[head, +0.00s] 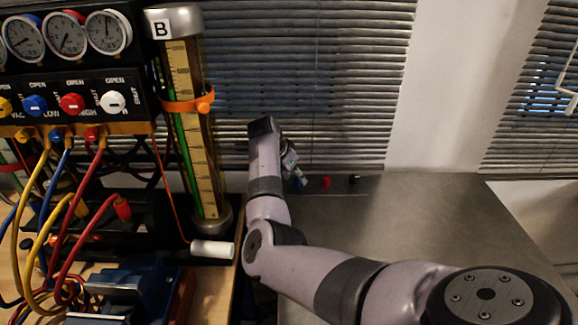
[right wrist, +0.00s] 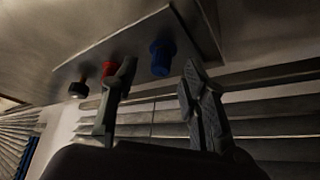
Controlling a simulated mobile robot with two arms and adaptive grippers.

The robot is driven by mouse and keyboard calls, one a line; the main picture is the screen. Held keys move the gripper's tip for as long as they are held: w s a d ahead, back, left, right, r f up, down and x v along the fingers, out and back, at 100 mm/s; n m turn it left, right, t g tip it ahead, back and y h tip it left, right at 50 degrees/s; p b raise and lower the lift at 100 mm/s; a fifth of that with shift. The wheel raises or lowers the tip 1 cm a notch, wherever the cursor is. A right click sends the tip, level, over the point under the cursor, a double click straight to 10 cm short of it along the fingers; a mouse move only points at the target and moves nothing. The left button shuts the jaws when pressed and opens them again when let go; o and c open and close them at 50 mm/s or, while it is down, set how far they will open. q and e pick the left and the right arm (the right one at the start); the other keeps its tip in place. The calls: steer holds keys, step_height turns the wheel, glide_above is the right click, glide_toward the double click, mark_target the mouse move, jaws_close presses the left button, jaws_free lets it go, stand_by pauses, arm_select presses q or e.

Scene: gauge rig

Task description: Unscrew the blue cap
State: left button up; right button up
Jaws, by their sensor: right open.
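The blue cap (right wrist: 161,58) sits on a metal plate (right wrist: 140,42) in the right wrist view, beside a red cap (right wrist: 109,69) and a black knob (right wrist: 77,89). My right gripper (right wrist: 158,66) is open, with one finger to each side of the blue cap in the picture. The fingers look apart from it; the exact depth gap is hard to tell. In the head view the right gripper (head: 290,162) is small and partly hidden by my arm, close to the blue cap (head: 301,183). My left gripper is not in view.
A gauge rig with dials (head: 66,35), valve knobs and coloured hoses (head: 85,205) stands at the left. A clear cylinder (head: 196,130) marked B is beside it. A white cylinder (head: 212,250) lies near the bench edge. The grey tabletop (head: 440,225) at right is clear.

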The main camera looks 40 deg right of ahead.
steer(key=shift+d+f, duration=0.35)
steer(key=shift+f, duration=0.25)
steer(key=shift+c, duration=0.3)
jaws_close()
stand_by(0.4)
